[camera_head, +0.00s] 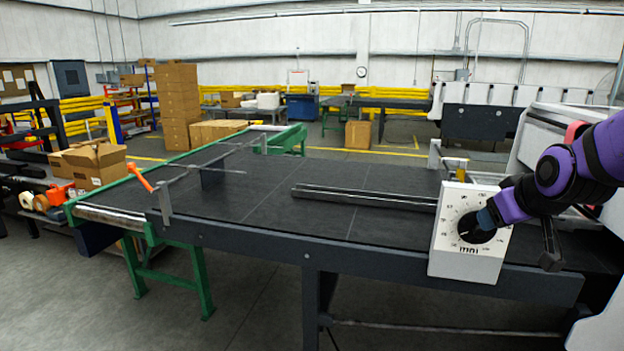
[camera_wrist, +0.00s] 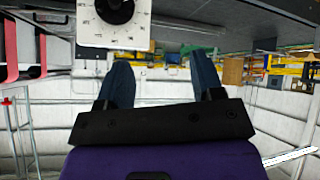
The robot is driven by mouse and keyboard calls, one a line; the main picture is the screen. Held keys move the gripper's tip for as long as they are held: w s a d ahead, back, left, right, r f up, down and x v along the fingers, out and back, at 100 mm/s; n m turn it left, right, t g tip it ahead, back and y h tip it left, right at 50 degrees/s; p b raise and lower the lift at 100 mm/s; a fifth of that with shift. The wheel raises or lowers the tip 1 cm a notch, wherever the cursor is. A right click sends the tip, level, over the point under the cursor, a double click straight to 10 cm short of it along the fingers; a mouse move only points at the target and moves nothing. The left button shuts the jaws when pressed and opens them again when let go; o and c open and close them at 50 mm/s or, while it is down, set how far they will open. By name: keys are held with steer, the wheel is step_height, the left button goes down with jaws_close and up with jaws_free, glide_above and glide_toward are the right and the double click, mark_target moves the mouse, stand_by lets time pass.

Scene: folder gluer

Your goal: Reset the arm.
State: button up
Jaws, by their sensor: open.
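My purple arm (camera_head: 580,165) reaches in from the right in the head view. My gripper (camera_head: 487,217) is at its end, in front of the white dial box and overlapping the black knob (camera_head: 472,229). In the wrist view my gripper (camera_wrist: 162,72) has its two blue fingers spread wide with nothing between them. The knob (camera_wrist: 114,8) shows at the top edge there, beyond the tip of the left finger. The white dial box (camera_wrist: 110,38) carries printed marks around the knob. I cannot tell from these views whether a finger touches the knob.
The dial box stands at the front edge of a long dark conveyor table (camera_head: 290,205). A dark rail (camera_head: 365,197) lies along the table, left of the box. An orange-handled lever (camera_head: 140,177) and cardboard boxes (camera_head: 95,160) are at the left. A light machine housing (camera_head: 545,135) stands behind my arm.

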steer(key=s+a+r+m+g, duration=0.1)
steer(key=s+a+r+g, duration=0.1)
steer(key=s, duration=0.8)
steer(key=s+a+r+m+g, duration=0.1)
steer(key=s+a+r, duration=0.2)
steer(key=s, duration=0.8)
steer(key=shift+s+r+g+y, duration=0.15)
steer(key=shift+r+g+y, duration=0.2)
steer(key=shift+r, duration=0.4)
